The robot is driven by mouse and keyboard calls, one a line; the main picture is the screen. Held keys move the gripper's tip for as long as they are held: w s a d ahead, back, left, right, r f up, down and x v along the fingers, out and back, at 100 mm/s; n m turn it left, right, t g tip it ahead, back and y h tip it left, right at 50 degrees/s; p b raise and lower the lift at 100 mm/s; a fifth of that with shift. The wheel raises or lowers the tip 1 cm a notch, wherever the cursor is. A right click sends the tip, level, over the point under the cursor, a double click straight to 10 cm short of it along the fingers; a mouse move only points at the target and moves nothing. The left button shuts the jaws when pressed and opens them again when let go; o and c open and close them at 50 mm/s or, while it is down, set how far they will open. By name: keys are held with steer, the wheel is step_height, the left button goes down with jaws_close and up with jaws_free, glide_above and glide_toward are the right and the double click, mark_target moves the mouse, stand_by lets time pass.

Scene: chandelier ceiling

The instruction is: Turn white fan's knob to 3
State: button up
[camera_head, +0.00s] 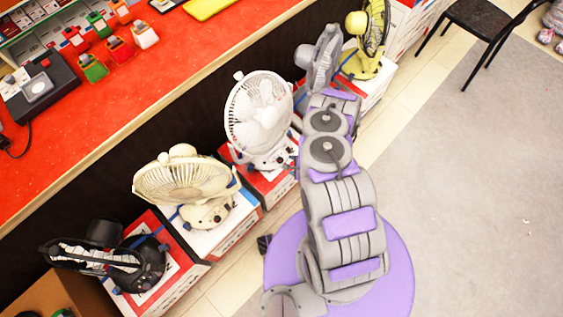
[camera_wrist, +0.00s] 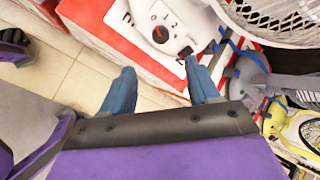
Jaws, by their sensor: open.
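The white fan (camera_head: 258,112) stands on a red and white box in the head view, beside the far end of my arm. In the wrist view its pale base carries a dark round knob (camera_wrist: 160,35) with a red mark, and printed digits lie around it. The fan's grille (camera_wrist: 275,18) fills the upper right there. My gripper (camera_wrist: 160,82) is open, its two blue fingers spread, empty and pointing toward the base. The knob shows above the gap between the fingers, apart from both. The exact knob setting is too small to read surely.
A cream fan (camera_head: 185,185) and a black fan (camera_head: 110,262) stand on boxes to the left. A grey fan (camera_head: 322,58) and a yellow-green fan (camera_head: 368,40) stand farther back. The red counter (camera_head: 160,75) runs behind them. Grey floor (camera_head: 480,190) at right is largely clear.

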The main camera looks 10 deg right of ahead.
mark_target(281, 160)
steer(key=b+x, duration=0.4)
steer(key=x, duration=0.7)
steer(key=shift+w+a+f, duration=0.2)
steer(key=shift+w+f, duration=0.05)
steer(key=shift+x, duration=0.8)
steer(key=shift+r, duration=0.1)
steer(key=shift+c, duration=0.3)
steer(key=c, duration=1)
